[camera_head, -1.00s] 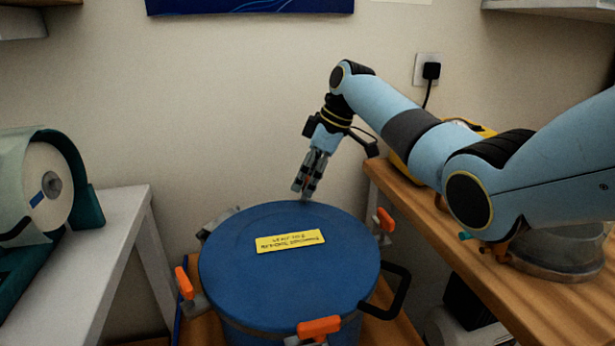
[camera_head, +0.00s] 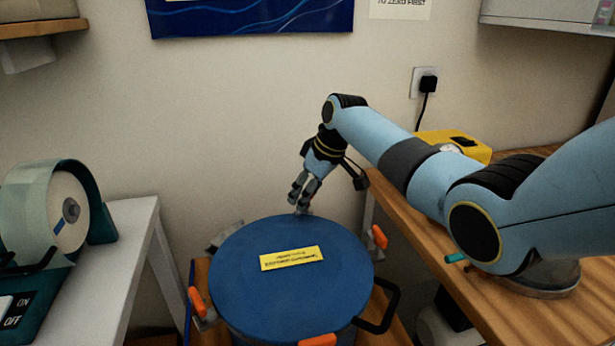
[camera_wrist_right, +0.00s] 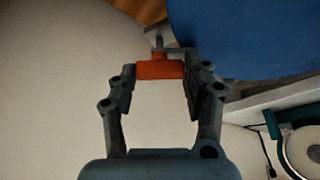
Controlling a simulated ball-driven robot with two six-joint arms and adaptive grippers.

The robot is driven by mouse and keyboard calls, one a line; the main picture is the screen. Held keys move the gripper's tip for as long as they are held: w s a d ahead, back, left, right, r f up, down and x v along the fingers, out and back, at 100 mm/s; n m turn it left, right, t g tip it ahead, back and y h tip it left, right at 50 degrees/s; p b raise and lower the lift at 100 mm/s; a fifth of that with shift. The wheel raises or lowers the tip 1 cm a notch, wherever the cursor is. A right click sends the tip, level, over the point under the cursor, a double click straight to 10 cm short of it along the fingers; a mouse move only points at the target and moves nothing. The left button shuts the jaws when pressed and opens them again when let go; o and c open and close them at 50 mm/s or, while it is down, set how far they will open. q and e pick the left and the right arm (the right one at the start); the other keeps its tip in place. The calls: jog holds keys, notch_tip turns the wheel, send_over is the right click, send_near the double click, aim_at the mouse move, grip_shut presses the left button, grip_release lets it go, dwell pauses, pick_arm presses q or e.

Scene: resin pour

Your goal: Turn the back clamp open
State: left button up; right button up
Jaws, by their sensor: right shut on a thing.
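The blue pot lid (camera_head: 290,290) with a yellow label is low in the middle of the head view. My right gripper (camera_head: 303,208) is at the lid's back edge, pointing down. In the right wrist view, my right gripper (camera_wrist_right: 160,80) is shut on the orange handle of the back clamp (camera_wrist_right: 158,70). The handle lies crosswise between the fingertips, with a metal stem behind it beside the blue lid (camera_wrist_right: 240,35). In the head view the fingers and lid hide this clamp. My left gripper is not in view.
Other orange clamp handles show at the lid's left (camera_head: 197,303), right (camera_head: 380,237) and front (camera_head: 318,340). A black pot handle (camera_head: 390,308) sticks out front right. A wooden bench (camera_head: 430,240) stands right, a white table (camera_head: 110,255) left. The wall is close behind.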

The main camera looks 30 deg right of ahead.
jog(key=m+p, duration=0.1)
jog(key=m+h+p, duration=0.1)
jog(key=m+p, duration=0.1)
jog(key=shift+a+r+m+p, duration=0.15)
jog(key=shift+r+m+p, duration=0.1)
jog(key=shift+m+p, duration=0.15)
jog(key=m+h+p, duration=0.1)
jog(key=m+p, duration=0.1)
jog(key=m, duration=0.1)
jog(key=shift+f+m+t+h, duration=0.1)
jog(key=shift+m+t+h, duration=0.2)
jog(key=shift+h, duration=0.1)
jog(key=shift+f+m+h, duration=0.1)
jog(key=shift+m+h, duration=0.4)
jog(key=shift+m, duration=0.7)
jog(key=shift+w+m+g+h, duration=0.1)
jog(key=shift+m+g+h, duration=0.4)
jog(key=shift+m, duration=1)
jog(key=o, duration=1.2)
jog(key=shift+c, duration=0.2)
